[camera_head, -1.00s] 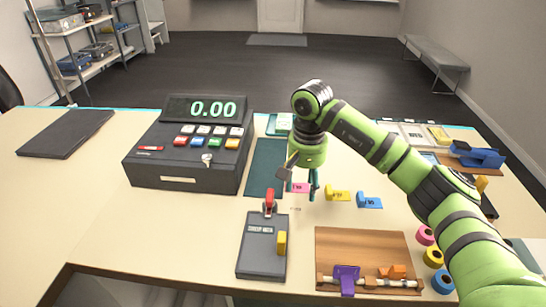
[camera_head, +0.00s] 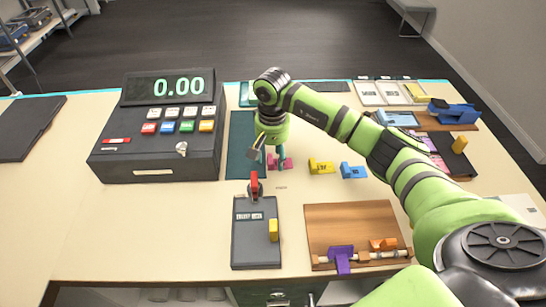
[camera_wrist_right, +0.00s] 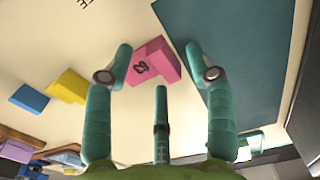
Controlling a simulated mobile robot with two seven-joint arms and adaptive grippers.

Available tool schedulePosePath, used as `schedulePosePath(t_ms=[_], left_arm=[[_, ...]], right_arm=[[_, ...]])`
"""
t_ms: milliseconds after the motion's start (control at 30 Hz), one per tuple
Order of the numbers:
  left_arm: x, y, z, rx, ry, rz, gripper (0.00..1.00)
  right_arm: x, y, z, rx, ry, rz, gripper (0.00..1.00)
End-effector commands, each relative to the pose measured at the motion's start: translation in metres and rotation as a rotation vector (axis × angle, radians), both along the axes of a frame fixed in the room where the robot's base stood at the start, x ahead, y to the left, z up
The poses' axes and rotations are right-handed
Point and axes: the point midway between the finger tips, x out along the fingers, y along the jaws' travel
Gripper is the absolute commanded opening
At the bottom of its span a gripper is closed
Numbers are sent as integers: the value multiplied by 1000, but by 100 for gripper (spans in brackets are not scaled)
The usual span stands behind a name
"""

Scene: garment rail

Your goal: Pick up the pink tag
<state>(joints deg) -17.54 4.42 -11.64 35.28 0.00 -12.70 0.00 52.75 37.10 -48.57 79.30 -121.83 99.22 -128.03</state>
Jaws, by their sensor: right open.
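The pink tag (camera_head: 284,163) lies on the table, just right of the dark teal mat, and is partly hidden by my gripper in the head view. My right gripper (camera_head: 275,160) points down over it with its fingers apart. In the right wrist view the pink tag (camera_wrist_right: 153,63) sits between the outer fingertips of my open right gripper (camera_wrist_right: 160,68), closer to the left one. Nothing is held. My left gripper is not in view.
A yellow tag (camera_head: 320,167) and a blue tag (camera_head: 353,171) lie right of the pink one. A cash register (camera_head: 160,140) stands left. A dark device with a red lever (camera_head: 256,240) and a wooden board (camera_head: 350,222) are in front. The teal mat (camera_head: 240,145) is bare.

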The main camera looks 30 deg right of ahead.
Motion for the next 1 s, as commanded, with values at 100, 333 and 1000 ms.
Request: schedulePosePath(t_ms=[100, 333, 1000], left_arm=[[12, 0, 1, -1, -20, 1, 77], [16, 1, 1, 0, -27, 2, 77], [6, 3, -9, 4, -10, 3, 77]], right_arm=[[1, 0, -2, 0, -3, 1, 56], [0, 0, -2, 0, -2, 0, 33], [2, -1, 16, -1, -8, 0, 16]])
